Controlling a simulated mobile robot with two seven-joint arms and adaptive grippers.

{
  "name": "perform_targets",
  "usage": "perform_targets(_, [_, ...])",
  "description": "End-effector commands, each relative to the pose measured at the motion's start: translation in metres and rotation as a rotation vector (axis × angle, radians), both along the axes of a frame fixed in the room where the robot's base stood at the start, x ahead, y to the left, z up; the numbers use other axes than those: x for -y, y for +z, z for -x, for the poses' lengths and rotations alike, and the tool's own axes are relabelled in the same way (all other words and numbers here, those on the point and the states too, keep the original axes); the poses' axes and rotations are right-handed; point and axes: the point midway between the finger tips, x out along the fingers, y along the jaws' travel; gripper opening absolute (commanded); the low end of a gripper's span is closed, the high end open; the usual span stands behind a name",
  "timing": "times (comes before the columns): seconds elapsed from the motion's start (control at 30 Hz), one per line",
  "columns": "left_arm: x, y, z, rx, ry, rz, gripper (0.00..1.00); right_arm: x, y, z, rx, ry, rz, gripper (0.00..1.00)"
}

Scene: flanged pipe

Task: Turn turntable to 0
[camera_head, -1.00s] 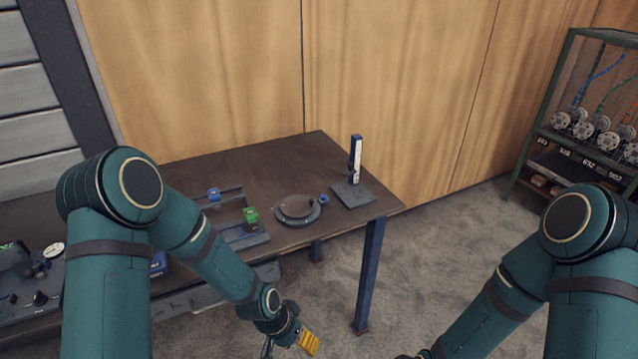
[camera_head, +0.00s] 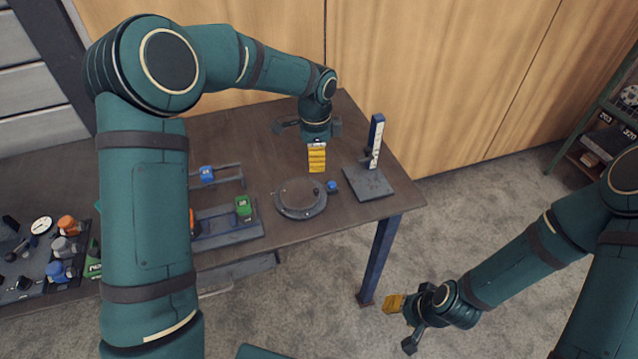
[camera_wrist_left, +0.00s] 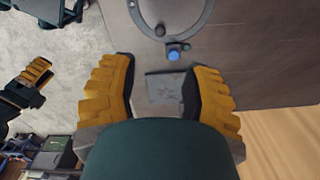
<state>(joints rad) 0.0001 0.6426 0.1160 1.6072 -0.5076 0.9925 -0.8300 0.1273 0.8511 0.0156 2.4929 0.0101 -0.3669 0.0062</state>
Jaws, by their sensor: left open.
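The turntable (camera_head: 301,197) is a dark round disc in a grey ring on the table, with a small blue knob (camera_head: 332,186) at its right edge. In the left wrist view the ring (camera_wrist_left: 207,22) is at the top, partly cut off, with the blue knob (camera_wrist_left: 173,53) below it. My left gripper (camera_head: 317,160) hangs above the table just behind the turntable, apart from it, with yellow finger pads. It is open and empty. My right gripper (camera_head: 398,311) is low over the floor, in front of the table; its opening is unclear. No scale numbers are readable.
A height gauge (camera_head: 372,152) stands on a base right of the turntable. A rail fixture with blue and green blocks (camera_head: 243,206) is at its left. Several coloured knobs sit on a panel at far left. A shelf (camera_head: 603,125) stands at right.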

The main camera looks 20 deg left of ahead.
Motion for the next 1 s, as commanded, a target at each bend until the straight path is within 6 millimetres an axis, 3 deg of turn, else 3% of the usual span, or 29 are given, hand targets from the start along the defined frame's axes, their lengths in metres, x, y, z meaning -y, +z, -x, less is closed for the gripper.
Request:
perform_targets(0.2, [0.000,-0.046,0.001,-0.005,0.001,0.000,0.47,0.000,-0.007,0.002,-0.004,0.004,-0.001,0.47])
perform_targets(0.5, [0.000,-0.098,0.001,-0.004,0.002,0.000,0.47,-0.001,-0.013,0.004,-0.009,0.008,-0.002,0.47])
perform_targets(0.7, [0.000,-0.116,0.001,-0.002,0.003,0.001,0.47,-0.001,-0.015,0.005,-0.010,0.008,-0.003,0.47])
perform_targets(1.0, [0.000,-0.119,0.000,-0.001,0.003,0.001,0.47,-0.001,-0.015,0.005,-0.011,0.010,-0.003,0.47])
